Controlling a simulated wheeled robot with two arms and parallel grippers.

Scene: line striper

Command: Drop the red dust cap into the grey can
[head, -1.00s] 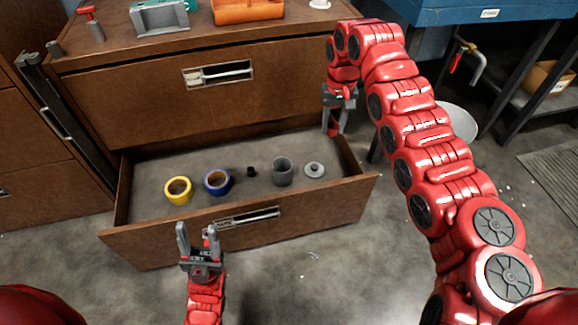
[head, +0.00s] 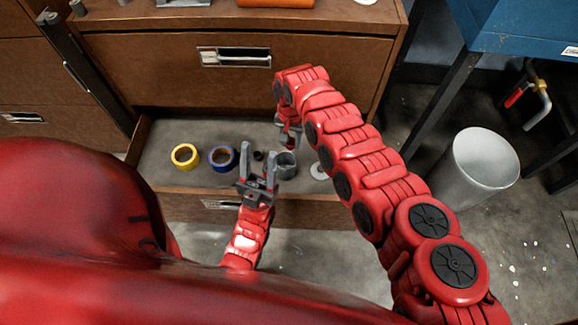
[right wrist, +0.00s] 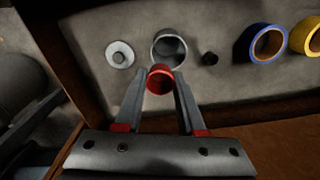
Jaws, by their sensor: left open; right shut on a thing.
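The red dust cap (right wrist: 160,79) is between the fingertips of my right gripper (right wrist: 158,88), which is shut on it. In the right wrist view the cap appears just in front of the grey can (right wrist: 183,50) and overlaps its near rim. The can stands open-topped in the drawer and also shows in the head view (head: 287,168). In the head view my right gripper (head: 290,140) is over the drawer at the can, with its fingertips partly hard to make out.
A white bin (head: 470,170) stands on the floor at right.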

